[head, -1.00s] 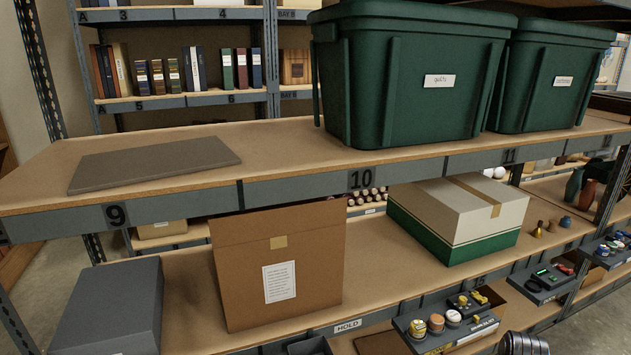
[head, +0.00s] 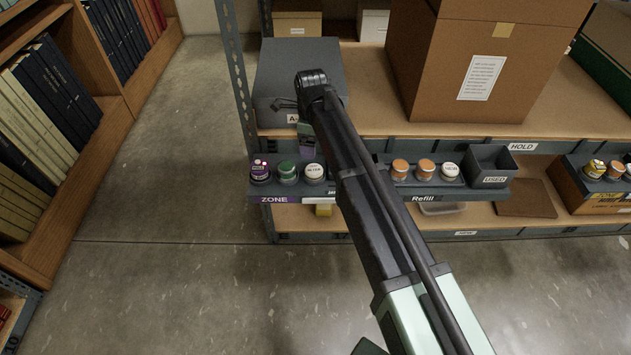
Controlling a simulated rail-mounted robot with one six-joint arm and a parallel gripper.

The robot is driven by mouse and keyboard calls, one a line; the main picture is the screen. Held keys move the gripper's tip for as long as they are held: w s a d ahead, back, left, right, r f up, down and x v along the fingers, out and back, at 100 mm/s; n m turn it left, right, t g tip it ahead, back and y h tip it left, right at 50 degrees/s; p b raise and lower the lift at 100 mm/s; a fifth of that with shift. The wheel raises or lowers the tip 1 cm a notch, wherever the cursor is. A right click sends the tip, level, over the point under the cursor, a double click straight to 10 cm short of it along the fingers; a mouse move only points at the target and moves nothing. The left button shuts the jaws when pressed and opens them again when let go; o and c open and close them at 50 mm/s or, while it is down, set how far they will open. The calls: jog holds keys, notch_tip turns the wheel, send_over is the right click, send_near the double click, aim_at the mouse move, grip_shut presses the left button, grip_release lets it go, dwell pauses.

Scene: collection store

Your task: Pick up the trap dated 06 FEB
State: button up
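No trap with a readable 06 FEB date shows in the head view. My arm reaches up to the shelf's front edge, its wrist bent down over the ZONE tray (head: 318,192). My gripper is mostly hidden behind the arm, and its fingers cannot be made out.
A grey box (head: 285,75) stands behind the wrist, and a large brown carton (head: 440,70) to its right. The Refill tray (head: 470,192) holds several jars beside a dark USED bin (head: 495,165). A yellow item (head: 324,209) lies beneath. Bookshelves line the left; floor between is clear.

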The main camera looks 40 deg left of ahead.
aim_at(313, 169)
jog(key=f+b, duration=1.1)
jog(key=shift+s+d, duration=0.2)
jog(key=shift+s, duration=0.05)
jog(key=shift+r, duration=0.2)
jog(key=c, duration=1)
jog(key=shift+r+p, duration=0.1)
jog(key=shift+p, duration=0.2)
notch_tip(313, 169, up, 20)
jog(key=p, duration=2)
